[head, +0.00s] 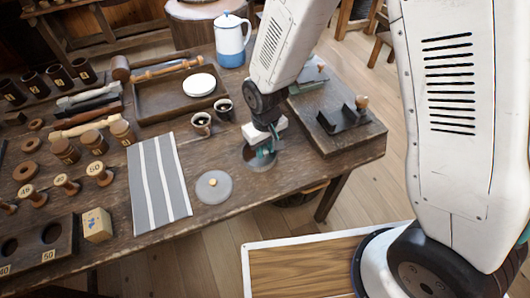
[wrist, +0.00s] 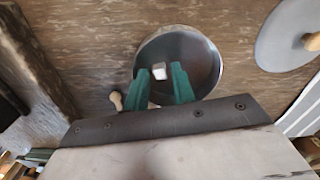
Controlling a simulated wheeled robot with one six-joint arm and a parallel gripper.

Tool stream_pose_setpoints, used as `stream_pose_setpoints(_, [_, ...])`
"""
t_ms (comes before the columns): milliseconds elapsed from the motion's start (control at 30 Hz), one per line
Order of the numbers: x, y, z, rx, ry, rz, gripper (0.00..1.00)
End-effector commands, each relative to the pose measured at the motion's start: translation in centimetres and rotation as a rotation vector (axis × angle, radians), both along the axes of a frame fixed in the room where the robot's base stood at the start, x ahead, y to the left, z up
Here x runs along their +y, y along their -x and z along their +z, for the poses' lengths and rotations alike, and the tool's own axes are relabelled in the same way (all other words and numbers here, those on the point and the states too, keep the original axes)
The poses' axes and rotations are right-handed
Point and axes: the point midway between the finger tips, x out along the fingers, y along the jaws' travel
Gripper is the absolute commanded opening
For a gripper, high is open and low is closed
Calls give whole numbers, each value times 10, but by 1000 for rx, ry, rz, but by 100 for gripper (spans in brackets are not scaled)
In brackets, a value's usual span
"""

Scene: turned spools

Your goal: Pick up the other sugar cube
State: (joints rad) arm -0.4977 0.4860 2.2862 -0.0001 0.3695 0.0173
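A small white sugar cube (wrist: 159,71) lies in a round metal bowl (wrist: 205,60), seen in the wrist view. The bowl (head: 258,163) also shows in the head view, partly hidden by my gripper (head: 264,148). The green fingers of my gripper (wrist: 161,75) reach over the bowl, one on each side of the cube. They are apart, with a gap beside the cube, and do not appear to touch it. How far the fingertips are above the cube is hard to tell. The cube is hidden in the head view.
A grey lid with a wooden knob (head: 213,187) lies beside the bowl. Two dark-filled cups (head: 201,124) (head: 223,110) stand behind it. A striped cloth (head: 158,184) lies to the left, a wooden board (head: 338,130) to the right. A blue-white pot (head: 232,42) stands at the back.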

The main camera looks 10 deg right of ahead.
Motion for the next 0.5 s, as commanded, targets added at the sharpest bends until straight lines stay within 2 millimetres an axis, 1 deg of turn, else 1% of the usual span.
stream_pose_setpoints(67, [1,0,-3,0,0,2,25])
stream_pose_setpoints(233, [1,0,-3,0,0,2,25])
stream_pose_setpoints(267, [1,0,-3,0,0,2,23])
stream_pose_setpoints(300, [1,0,-3,0,0,2,12])
stream_pose_setpoints(333, [1,0,-3,0,0,2,3])
stream_pose_setpoints(367, [1,0,-3,0,0,2,0])
stream_pose_setpoints(500, [1,0,-3,0,0,2,0])
